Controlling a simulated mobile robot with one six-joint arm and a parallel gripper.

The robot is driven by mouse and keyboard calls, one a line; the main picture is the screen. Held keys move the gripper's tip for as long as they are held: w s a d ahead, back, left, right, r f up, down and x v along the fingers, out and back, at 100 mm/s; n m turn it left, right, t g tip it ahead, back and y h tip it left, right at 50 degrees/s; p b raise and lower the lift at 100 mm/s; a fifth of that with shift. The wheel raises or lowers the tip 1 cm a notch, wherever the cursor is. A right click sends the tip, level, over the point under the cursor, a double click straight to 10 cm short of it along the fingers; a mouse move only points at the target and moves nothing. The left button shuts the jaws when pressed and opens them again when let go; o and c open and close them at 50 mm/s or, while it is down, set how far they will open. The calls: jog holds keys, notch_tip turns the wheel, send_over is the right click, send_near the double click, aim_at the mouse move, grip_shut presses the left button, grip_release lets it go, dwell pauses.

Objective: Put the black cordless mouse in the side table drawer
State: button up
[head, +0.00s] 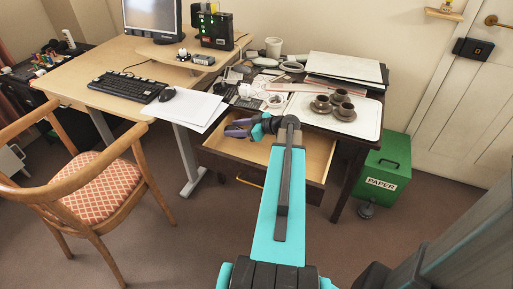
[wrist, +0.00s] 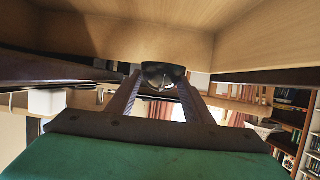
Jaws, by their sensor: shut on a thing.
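My gripper (head: 238,129) is low over the left part of the open side table drawer (head: 319,157), a pale wooden box with a dark front. In the wrist view my gripper (wrist: 163,82) has its two fingers closed on a small, dark, rounded thing, which looks like the black cordless mouse (wrist: 164,70). Pale drawer wood fills the top of that view, close to the held thing. Whether it touches the wood I cannot tell. In the head view the held thing is not clearly visible. Another black mouse (head: 167,94) lies beside the keyboard on the desk.
The side table top holds a white tray (head: 352,126) with brown cups (head: 340,98), folders (head: 345,67) and clutter above the drawer. White papers (head: 188,108) overhang the desk edge at left. A wooden chair (head: 95,190) and green paper bin (head: 383,168) flank the drawer.

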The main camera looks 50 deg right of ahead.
send_over(237, 149)
jog(key=shift+f, duration=2.9)
jog(key=shift+f, duration=1.9)
jog(key=shift+f, duration=0.15)
jog(key=o, duration=1.1)
jog(key=shift+s+r, duration=0.1)
jog(key=shift+r, duration=0.15)
jog(key=v, duration=1.1)
jog(key=shift+s+d+r+b, duration=0.1)
jog(key=shift+s+r+b, duration=0.1)
jog(key=shift+s+b, duration=0.15)
